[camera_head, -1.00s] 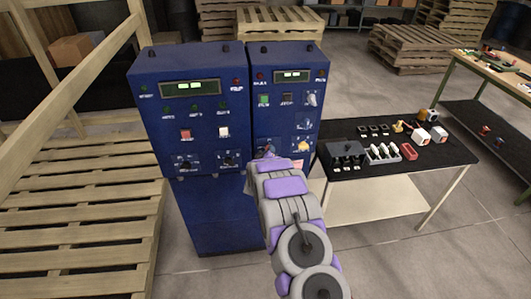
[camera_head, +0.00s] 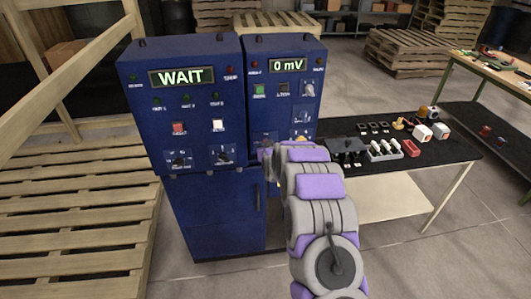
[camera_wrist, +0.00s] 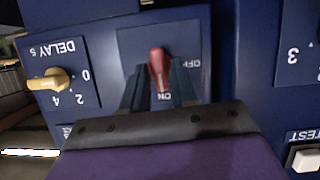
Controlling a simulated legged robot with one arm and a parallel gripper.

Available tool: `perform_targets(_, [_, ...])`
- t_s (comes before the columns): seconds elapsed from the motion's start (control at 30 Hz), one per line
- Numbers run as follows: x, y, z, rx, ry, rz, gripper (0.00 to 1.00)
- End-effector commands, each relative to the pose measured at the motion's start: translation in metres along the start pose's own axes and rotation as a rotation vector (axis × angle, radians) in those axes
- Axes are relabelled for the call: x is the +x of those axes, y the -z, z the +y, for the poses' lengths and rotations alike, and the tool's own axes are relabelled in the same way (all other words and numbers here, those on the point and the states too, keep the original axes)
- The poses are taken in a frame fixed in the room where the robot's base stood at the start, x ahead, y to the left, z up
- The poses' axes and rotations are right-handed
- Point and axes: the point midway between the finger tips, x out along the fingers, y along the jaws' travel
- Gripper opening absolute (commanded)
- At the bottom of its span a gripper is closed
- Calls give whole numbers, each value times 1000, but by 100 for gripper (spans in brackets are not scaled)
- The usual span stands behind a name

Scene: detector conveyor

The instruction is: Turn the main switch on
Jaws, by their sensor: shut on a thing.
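The red main switch lever (camera_wrist: 157,62) sits on a dark plate marked OFF and ON in the wrist view, which shows the labels upside down. My gripper (camera_wrist: 158,82) is shut on the lever, with one dark finger on each side of it. The lever lies over the ON side of the plate, its tip close to the ON label. In the head view my gripper (camera_head: 268,160) is at the lower left of the right blue cabinet (camera_head: 285,97) and hides the lever. The left display (camera_head: 182,77) reads WAIT and the right display (camera_head: 289,65) reads 0 mV.
A yellow DELAY knob (camera_wrist: 50,80) is left of the switch in the wrist view, and a white TEST button (camera_wrist: 304,159) is at lower right. A black table (camera_head: 455,150) with small parts stands right of the cabinets. Wooden pallets (camera_head: 75,215) are at left.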

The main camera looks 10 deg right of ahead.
Motion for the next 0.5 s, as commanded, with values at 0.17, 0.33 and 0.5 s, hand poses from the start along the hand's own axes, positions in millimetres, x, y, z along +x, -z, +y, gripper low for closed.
perform_targets(0.17, [2, -11, 4, 53, 14, -17, 0])
perform_targets(0.33, [2, -10, 2, 71, 22, -18, 0])
perform_targets(0.5, [2, -10, 1, 73, 24, -18, 0])
